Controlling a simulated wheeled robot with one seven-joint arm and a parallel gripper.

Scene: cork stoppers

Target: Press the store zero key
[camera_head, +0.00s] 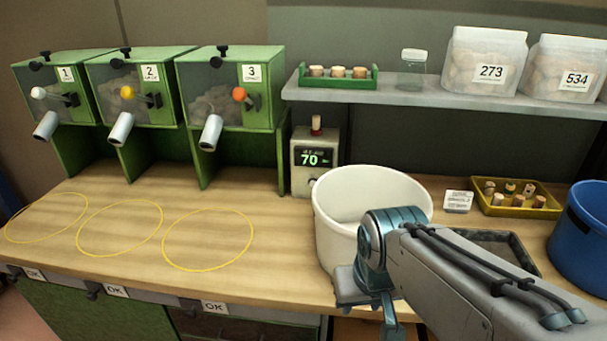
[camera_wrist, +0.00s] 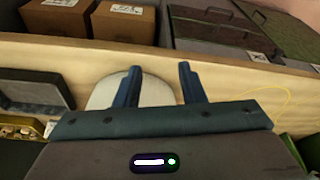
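A small gauge box (camera_head: 315,165) stands at the back of the bench, with a green-lit display reading 70 and a cork (camera_head: 317,123) upright on top. A small round knob or key shows low on its front, partly behind the white bucket; I cannot read any label there, so I cannot tell which key is the store zero key. My gripper (camera_head: 370,310) is in front of the white bucket (camera_head: 330,225), well apart from the gauge. In the wrist view my gripper (camera_wrist: 160,80) has its two fingers spread with nothing held between them.
Three green dispensers (camera_head: 150,90) with spouts stand left, above yellow rings on the bench (camera_head: 140,265). A shelf (camera_head: 440,92) holds corks and jars. A yellow tray (camera_head: 515,207) of corks, a dark tray (camera_head: 505,245) and a blue bin (camera_head: 585,240) are at right.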

